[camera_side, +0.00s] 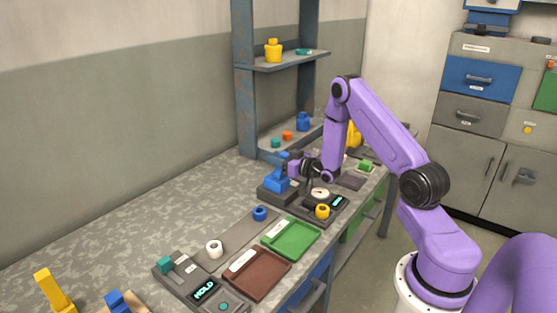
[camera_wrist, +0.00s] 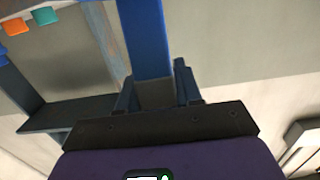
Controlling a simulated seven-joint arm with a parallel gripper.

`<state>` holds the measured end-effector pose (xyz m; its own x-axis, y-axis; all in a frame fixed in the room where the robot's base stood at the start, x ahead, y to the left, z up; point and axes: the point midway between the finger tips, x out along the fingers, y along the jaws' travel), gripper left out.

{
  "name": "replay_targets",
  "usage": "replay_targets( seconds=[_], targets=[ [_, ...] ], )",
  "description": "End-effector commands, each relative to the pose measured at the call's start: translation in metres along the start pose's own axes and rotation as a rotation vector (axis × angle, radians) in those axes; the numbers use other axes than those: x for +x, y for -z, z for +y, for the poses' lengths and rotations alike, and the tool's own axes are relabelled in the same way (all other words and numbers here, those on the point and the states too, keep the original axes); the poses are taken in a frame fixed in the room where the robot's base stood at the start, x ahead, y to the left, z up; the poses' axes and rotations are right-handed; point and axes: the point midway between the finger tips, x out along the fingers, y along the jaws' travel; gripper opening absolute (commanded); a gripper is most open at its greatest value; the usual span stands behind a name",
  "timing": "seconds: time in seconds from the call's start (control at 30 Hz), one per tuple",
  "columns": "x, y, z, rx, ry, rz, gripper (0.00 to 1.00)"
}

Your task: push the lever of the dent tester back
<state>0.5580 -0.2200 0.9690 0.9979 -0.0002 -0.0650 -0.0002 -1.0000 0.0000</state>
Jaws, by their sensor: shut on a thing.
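The dent tester (camera_side: 268,193) stands on the bench below my arm, with a blue upper part (camera_side: 277,181), a round dial (camera_side: 319,194) and a small lit display. My gripper (camera_side: 291,166) is low at its blue part, pointing left. In the wrist view a blue bar, which I take for the lever (camera_wrist: 147,38), runs between the two dark fingers of my gripper (camera_wrist: 155,85). The gripper is shut on it. In the side view the lever is mostly hidden by the gripper, so its exact angle cannot be told.
A yellow ring (camera_side: 322,211) sits at the tester's front. A green tray (camera_side: 290,251), a brown tray (camera_side: 257,286), a blue ring (camera_side: 259,213), a white ring (camera_side: 214,247) and a unit reading HOLD (camera_side: 204,289) lie nearer. Shelves (camera_side: 280,62) rise behind.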

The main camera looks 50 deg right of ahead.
Motion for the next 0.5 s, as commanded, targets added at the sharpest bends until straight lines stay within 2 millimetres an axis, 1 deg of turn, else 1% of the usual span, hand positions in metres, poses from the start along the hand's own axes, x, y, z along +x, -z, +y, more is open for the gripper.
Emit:
replay_targets(
  seconds=[0.27, 0.5],
  targets=[
    [0.016, 0.002, 0.0, -0.003, 0.001, -0.178, 0.0],
    [0.034, -0.001, 0.0, -0.004, 0.001, -0.371, 0.0]
  ],
)
